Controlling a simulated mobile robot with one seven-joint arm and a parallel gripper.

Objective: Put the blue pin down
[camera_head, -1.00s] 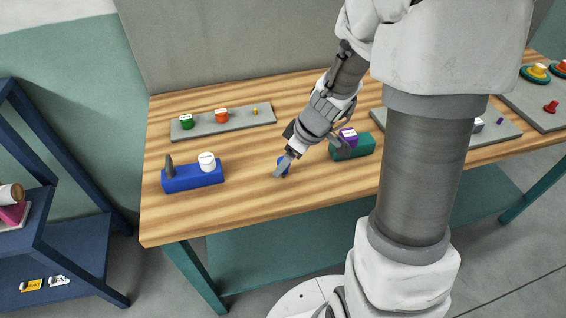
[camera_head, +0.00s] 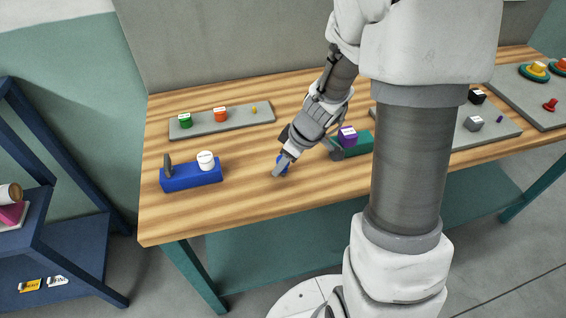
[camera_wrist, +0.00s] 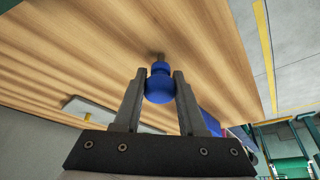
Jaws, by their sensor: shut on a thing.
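The blue pin (camera_wrist: 159,88) is between the two fingers of my gripper (camera_wrist: 158,100) in the wrist view. The gripper is shut on its rounded part, and its narrower end points at the wooden table (camera_wrist: 215,50). A small dark patch shows on the wood at that end; I cannot tell whether the pin touches the table. In the head view a bit of the blue pin (camera_head: 283,159) shows beside my gripper (camera_head: 279,171), low over the middle of the table (camera_head: 240,205), and the fingers hide the rest.
A blue block (camera_head: 192,177) with a white cylinder (camera_head: 206,160) stands to the left. A green block (camera_head: 357,145) with a purple piece (camera_head: 347,136) is close on the right. A grey board (camera_head: 240,119) with several small pieces lies behind. Bare wood surrounds the gripper.

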